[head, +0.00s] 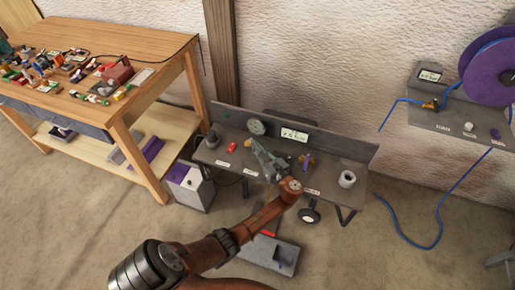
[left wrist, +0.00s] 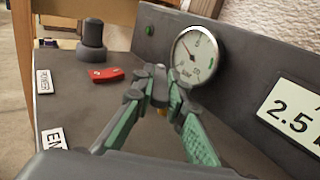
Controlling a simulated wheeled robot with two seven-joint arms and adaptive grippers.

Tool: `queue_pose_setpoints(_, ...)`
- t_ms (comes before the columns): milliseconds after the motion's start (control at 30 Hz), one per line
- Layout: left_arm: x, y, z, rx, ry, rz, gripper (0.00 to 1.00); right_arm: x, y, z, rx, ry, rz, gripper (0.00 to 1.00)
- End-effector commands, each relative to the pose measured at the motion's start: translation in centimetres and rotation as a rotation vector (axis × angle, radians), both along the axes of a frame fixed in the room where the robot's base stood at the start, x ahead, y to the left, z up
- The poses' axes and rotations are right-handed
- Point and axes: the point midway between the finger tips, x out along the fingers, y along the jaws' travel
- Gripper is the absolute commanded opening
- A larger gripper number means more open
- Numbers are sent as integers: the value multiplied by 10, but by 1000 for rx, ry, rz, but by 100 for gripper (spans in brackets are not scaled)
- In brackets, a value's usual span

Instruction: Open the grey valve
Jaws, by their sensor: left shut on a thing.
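My left gripper (head: 259,148), with green finger pads, reaches over the dark grey bench panel and is shut below the round gauge. In the left wrist view its fingertips (left wrist: 160,88) come together in front of the gauge (left wrist: 194,55). They are closed on what appears to be the grey valve, mostly hidden by the fingers. A small brass part (left wrist: 162,111) shows just beneath the fingertips. I cannot tell the handle's angle. The gauge (head: 257,127) has a white face with a thin needle. My right gripper is not in view.
A red lever (left wrist: 105,75) and a dark knob (left wrist: 92,40) are left of the gripper. A cluttered wooden workbench (head: 150,85) is at left.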

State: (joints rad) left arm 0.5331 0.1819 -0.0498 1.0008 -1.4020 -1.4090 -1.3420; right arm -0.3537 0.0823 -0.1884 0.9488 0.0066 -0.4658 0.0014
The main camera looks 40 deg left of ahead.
Motion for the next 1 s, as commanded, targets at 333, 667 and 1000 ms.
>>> queue_pose_setpoints(333,1,0,0,-1,-1,11,0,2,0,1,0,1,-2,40)
queue_pose_setpoints(667,1,0,0,-1,-1,11,27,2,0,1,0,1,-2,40)
queue_pose_setpoints(1000,0,-1,0,-1,-1,10,30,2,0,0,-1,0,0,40)
